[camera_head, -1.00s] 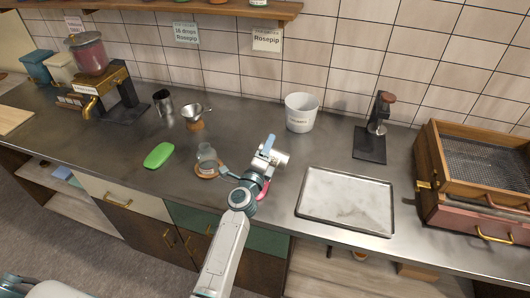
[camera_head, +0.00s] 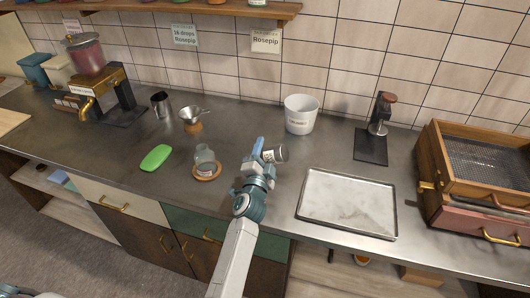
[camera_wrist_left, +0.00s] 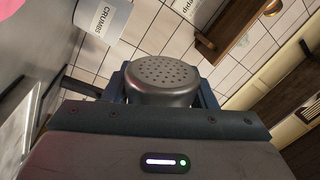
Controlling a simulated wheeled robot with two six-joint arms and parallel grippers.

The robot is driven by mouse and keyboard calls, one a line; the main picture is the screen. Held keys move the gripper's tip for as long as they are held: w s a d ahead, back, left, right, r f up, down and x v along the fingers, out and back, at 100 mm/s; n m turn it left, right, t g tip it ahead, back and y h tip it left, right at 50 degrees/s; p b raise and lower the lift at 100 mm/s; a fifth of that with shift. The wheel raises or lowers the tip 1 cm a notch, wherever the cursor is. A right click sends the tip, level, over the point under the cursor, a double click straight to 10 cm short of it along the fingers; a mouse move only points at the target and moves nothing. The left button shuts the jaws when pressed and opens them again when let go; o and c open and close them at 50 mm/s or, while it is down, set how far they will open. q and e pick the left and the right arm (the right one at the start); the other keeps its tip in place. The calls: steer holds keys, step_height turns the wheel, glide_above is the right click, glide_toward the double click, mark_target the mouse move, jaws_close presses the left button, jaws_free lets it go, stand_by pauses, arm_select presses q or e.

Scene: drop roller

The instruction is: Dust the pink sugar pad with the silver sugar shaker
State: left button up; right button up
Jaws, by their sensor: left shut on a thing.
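The silver sugar shaker (camera_head: 278,155) is held tilted on its side above the counter in the head view. My left gripper (camera_head: 261,157) is shut on it. In the left wrist view the shaker's round perforated top (camera_wrist_left: 165,73) shows between the fingers. A pink patch (camera_wrist_left: 12,10), perhaps the sugar pad, is cut off at that view's top left corner. In the head view the pad is not visible now; my left gripper and arm may hide it. My right gripper is not in view.
A glass jar (camera_head: 204,158) on a round coaster and a green pad (camera_head: 156,158) lie to the left. A white bin (camera_head: 301,116) stands behind. A metal tray (camera_head: 347,203) lies to the right, near a black stand (camera_head: 371,145) and a wooden sieve box (camera_head: 437,165).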

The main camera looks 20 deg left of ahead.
arm_select(q)
steer(key=shift+f+b, duration=0.9)
steer(key=shift+f, duration=0.05)
steer(key=shift+r+p, duration=1)
step_height(320, 180, down, 2)
steer(key=shift+b, duration=1)
steer(key=shift+r, duration=0.15)
